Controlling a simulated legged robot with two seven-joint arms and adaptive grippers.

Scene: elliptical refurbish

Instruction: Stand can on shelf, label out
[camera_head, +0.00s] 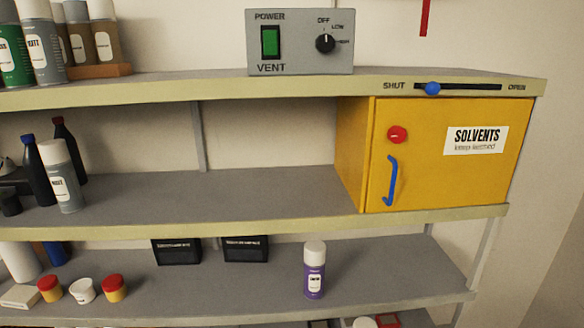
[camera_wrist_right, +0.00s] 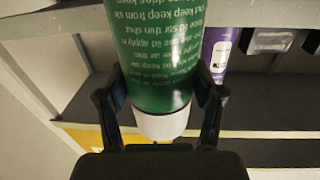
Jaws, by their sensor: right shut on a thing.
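My right gripper (camera_wrist_right: 160,90) shows only in the right wrist view, its two black fingers shut on a green spray can (camera_wrist_right: 155,52). The can's white cap (camera_wrist_right: 162,125) points toward the bottom of that picture. Small white print faces the wrist camera and reads upside down; its far end is cut off and its far side hidden. A purple can with a white cap (camera_head: 314,270) stands upright on the lower shelf (camera_head: 390,275), label facing the head camera. It also shows in the right wrist view (camera_wrist_right: 218,52). My left gripper is out of view.
A yellow solvents cabinet (camera_head: 350,160) sits shut at the right of the middle shelf (camera_head: 250,190). Dark bins (camera_head: 245,249) stand behind the purple can. Red-lidded jars (camera_head: 113,288) stand lower left. Free room lies either side of the purple can.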

